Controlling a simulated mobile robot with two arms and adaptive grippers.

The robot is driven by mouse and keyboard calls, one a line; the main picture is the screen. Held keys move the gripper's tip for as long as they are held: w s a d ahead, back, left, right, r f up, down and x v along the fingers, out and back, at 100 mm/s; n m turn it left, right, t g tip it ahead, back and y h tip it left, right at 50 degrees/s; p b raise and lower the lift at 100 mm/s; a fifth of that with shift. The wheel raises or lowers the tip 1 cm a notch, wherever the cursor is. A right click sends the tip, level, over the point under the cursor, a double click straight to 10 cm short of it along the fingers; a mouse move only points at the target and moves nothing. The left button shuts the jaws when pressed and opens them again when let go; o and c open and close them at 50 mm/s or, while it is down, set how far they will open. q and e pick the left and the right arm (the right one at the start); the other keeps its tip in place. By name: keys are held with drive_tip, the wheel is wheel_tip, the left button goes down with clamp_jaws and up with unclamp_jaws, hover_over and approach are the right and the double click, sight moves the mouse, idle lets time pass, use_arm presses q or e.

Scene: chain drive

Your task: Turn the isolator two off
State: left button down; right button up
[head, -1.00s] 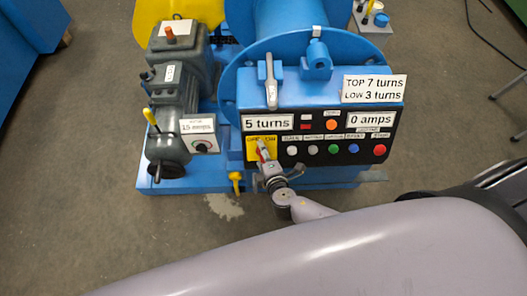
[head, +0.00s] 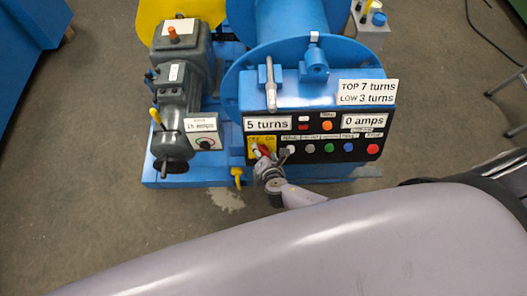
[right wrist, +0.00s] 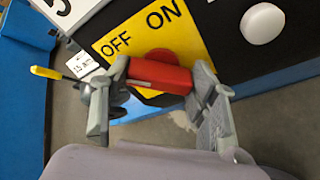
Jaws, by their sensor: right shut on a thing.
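The isolator is a red handle on a round red base, on a yellow plate (head: 257,142) marked OFF and ON. The plate also shows in the right wrist view (right wrist: 115,42), with OFF at left and ON at right. My right gripper (head: 267,166) is at the lower left of the black control panel. In the right wrist view, its two grey fingers (right wrist: 158,92) are shut on the red handle (right wrist: 160,77), one finger at each end of the red block. The handle lies crosswise below the lettering; its exact setting is hard to tell. My left gripper is not in view.
The panel (head: 318,152) carries several push buttons, the nearest a white one (right wrist: 263,23) right of the plate. A grey motor with a dial box (head: 205,143) stands to the left. A yellow-handled valve (head: 237,175) sits below the panel. Floor in front is clear.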

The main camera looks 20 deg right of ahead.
idle(0.4)
drive_tip(key=o, duration=1.2)
drive_tip(key=shift+c, duration=0.2)
drive_tip(key=shift+s, duration=0.15)
drive_tip(key=d+v, duration=0.1)
drive_tip(key=v, duration=1)
drive_tip(key=shift+s+a+r, duration=0.25)
drive_tip(key=shift+a+r, duration=0.05)
drive_tip(key=shift+a, duration=0.25)
